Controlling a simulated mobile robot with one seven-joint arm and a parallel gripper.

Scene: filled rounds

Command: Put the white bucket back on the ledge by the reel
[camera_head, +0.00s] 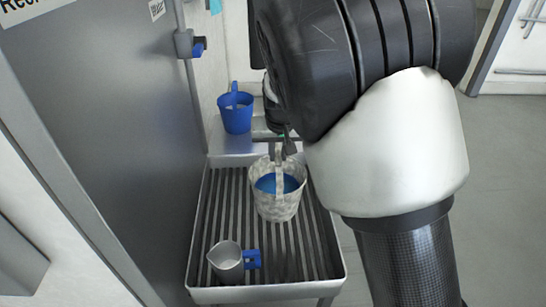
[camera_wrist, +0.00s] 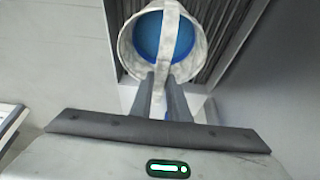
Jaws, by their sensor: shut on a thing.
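The white bucket (camera_head: 277,206) has mottled walls, an arched handle and blue contents. It is upright over the slatted metal rack; I cannot tell if it touches the slats. My gripper (camera_head: 284,148) is shut on the top of its handle, partly hidden by my arm. In the wrist view my gripper (camera_wrist: 163,82) is at the near end of the handle strap, and the white bucket (camera_wrist: 122,45) shows from above with a blue inside. A pale metal ledge (camera_head: 228,145) lies behind the rack. I cannot make out the reel; my arm covers much of that area.
A blue bucket (camera_head: 236,112) stands on the left of the ledge. A metal jug with a blue handle (camera_head: 227,260) stands at the front of the slatted rack (camera_head: 325,262). A grey cabinet (camera_head: 120,120) borders the left. Floor is open on the right.

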